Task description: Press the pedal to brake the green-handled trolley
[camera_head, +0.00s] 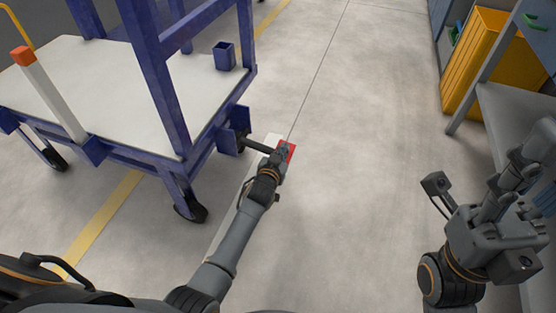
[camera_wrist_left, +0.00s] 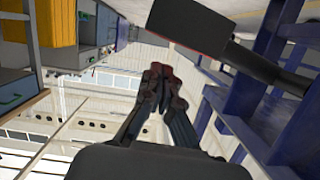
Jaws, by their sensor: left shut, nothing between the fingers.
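The trolley has a blue frame and a white deck (camera_head: 100,88); its green handle does not show. Its brake pedal is a red plate (camera_head: 291,152) on a black bar (camera_head: 257,146) that sticks out from the trolley's right side. In the left wrist view the pedal (camera_wrist_left: 212,25) is a dark plate with a red edge at the top. My left gripper (camera_head: 284,148) is shut and empty, over the pedal in the head view and partly covering it. Its fingertips (camera_wrist_left: 161,72) appear apart from the plate in the wrist view; contact is unclear. My right gripper (camera_head: 520,165) is at the right, its jaw opening unclear.
A black caster (camera_head: 190,208) is under the trolley's near corner. A grey bench (camera_head: 510,110) and a yellow cabinet (camera_head: 480,65) line the right side. The floor (camera_head: 350,130) between is clear.

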